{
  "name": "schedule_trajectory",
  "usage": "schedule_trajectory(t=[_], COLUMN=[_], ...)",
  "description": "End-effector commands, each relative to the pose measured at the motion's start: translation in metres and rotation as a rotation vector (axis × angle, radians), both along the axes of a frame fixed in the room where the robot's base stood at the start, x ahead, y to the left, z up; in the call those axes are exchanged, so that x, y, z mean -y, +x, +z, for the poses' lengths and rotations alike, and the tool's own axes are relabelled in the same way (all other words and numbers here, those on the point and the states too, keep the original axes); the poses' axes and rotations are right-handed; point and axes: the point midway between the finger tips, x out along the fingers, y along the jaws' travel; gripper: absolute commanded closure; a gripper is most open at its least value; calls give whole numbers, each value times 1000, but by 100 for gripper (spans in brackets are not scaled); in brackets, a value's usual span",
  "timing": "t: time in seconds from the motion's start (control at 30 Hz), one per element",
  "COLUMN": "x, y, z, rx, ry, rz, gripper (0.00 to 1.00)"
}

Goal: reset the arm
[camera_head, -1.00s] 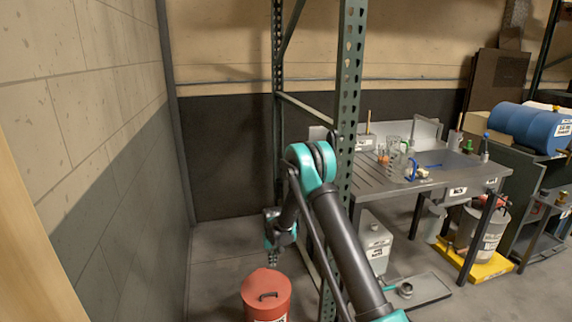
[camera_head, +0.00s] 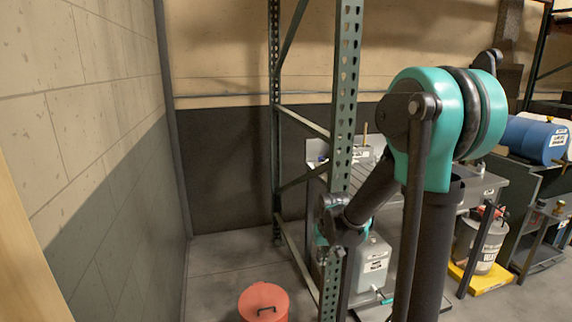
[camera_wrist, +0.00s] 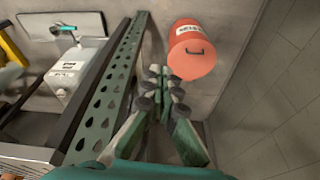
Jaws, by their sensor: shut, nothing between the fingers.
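My gripper (camera_wrist: 163,75) shows in the wrist view with its two fingers close together, shut and empty. It points down toward the floor, between a green rack post and a red lidded drum. In the head view my gripper (camera_head: 323,258) is small and partly lost against the rack post, so its fingertips are hard to make out there. My teal and black arm is folded up high in the right middle of the head view.
The perforated rack post (camera_head: 344,110), also in the wrist view (camera_wrist: 103,95), stands very close to my gripper. The red drum (camera_head: 263,302) is on the floor to the left. A metal workbench (camera_head: 480,185), a grey can (camera_head: 373,265) and a blue barrel (camera_head: 535,138) lie right.

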Motion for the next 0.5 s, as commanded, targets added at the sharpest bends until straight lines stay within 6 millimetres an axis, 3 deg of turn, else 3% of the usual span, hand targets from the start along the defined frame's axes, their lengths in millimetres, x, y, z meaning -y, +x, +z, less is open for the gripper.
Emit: schedule_trajectory(t=[0.03, 0.23, 0.5], x=[9, 35, 60], y=[-17, -75, -149], z=[5, 15, 8], rx=[9, 46, 92], ry=[0, 0, -4], rz=[-10, -42, -82], gripper=[100, 100, 100])
